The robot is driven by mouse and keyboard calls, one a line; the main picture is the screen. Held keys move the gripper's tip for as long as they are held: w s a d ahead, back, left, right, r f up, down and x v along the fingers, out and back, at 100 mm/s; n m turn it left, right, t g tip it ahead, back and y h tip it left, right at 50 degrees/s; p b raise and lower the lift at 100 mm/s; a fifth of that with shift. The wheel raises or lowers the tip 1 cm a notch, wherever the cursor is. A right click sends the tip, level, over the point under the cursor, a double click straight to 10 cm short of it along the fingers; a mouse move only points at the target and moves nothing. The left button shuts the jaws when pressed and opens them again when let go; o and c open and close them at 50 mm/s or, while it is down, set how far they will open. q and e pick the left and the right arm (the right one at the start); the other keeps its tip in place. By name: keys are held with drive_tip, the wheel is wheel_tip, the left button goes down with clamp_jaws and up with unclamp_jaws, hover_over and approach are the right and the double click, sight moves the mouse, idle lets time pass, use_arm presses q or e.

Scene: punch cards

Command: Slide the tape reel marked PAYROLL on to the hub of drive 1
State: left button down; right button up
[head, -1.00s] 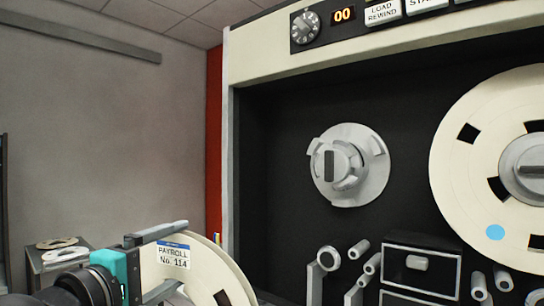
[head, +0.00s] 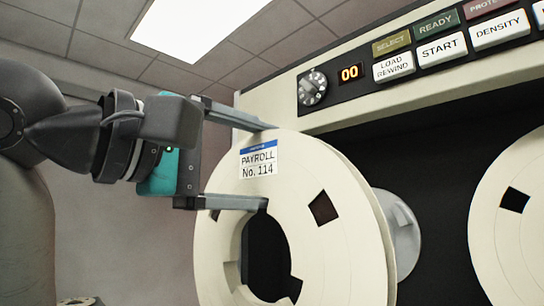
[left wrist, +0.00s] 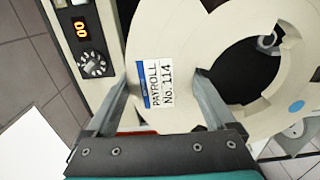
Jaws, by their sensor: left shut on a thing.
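The cream tape reel with the label PAYROLL No. 114 (head: 335,255) is held up at the centre of the head view, its flat face towards me. My left gripper (head: 268,165) is shut on the reel's rim, one finger on each side of the label. In the left wrist view the reel (left wrist: 170,40) lies between the fingers (left wrist: 162,82). The grey hub (head: 404,235) of the drive is behind the reel and mostly hidden by it. The reel's centre hole shows dark panel and sits left of the hub, so the reel is not around it. My right gripper is not in view.
Another cream reel (head: 490,225) is mounted at the right of the dark drive recess. The control strip with a dial (head: 312,88), a 00 display (head: 350,73) and several buttons runs above. The recess frame edge (head: 290,105) is close to the upper finger.

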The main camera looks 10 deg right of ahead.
use_arm(q)
drive_tip(key=shift+s+d+r, duration=0.15)
drive_tip(key=shift+s+r, duration=0.2)
drive_tip(key=shift+r, duration=0.1)
drive_tip(key=shift+w+d, duration=0.1)
drive_tip(key=p+x, duration=0.2)
drive_tip(key=x, duration=1)
drive_tip(key=shift+p, duration=0.3)
drive_tip(key=shift+p, duration=0.35)
idle(0.6)
drive_tip(key=shift+w+d, duration=0.1)
idle(0.3)
